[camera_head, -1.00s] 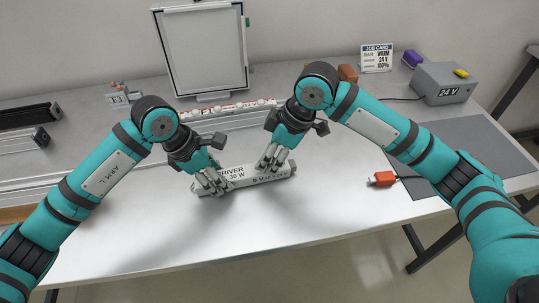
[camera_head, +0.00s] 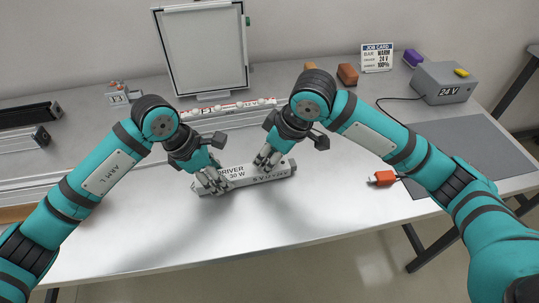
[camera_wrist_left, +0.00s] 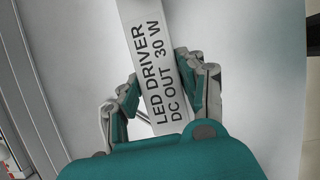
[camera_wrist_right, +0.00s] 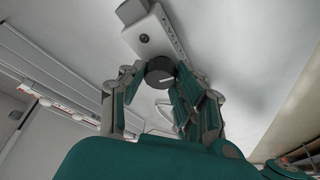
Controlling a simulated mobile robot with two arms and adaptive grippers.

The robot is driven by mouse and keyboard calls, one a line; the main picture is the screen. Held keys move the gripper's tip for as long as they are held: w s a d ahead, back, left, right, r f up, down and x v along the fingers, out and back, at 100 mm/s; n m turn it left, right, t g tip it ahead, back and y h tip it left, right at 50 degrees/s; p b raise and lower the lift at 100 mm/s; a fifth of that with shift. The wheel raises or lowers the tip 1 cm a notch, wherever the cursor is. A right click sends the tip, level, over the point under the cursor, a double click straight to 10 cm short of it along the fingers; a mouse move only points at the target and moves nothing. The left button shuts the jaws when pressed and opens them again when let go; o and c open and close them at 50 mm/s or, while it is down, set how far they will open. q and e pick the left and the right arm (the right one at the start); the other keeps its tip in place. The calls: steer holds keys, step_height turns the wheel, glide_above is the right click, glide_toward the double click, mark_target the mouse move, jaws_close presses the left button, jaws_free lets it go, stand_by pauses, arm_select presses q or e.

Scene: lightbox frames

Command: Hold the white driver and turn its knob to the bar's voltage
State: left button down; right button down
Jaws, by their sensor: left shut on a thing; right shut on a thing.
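The white driver (camera_head: 240,180), marked LED DRIVER, DC OUT 30 W in the left wrist view (camera_wrist_left: 152,62), lies on the table in front of me. My left gripper (camera_head: 216,185) is shut across the driver's body near its left end; its fingers flank the white case in the left wrist view (camera_wrist_left: 160,88). My right gripper (camera_head: 264,164) is shut on the dark round knob (camera_wrist_right: 160,72), which has a white pointer line. Small print beside the knob is unreadable. The job card (camera_head: 377,58) reads BAR WARM, 24 V, 100%.
A light bar (camera_head: 225,112) lies behind the arms, below an upright framed panel (camera_head: 204,50). A grey box (camera_head: 443,83) marked 24 V stands at the back right. An orange connector (camera_head: 382,178) lies right of the driver. The front of the table is clear.

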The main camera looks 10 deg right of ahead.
steer(key=c, duration=0.9)
jaws_free()
steer(key=shift+c, duration=0.2)
steer(key=v, duration=1.2)
arm_select(q)
steer(key=c, duration=0.7)
jaws_free()
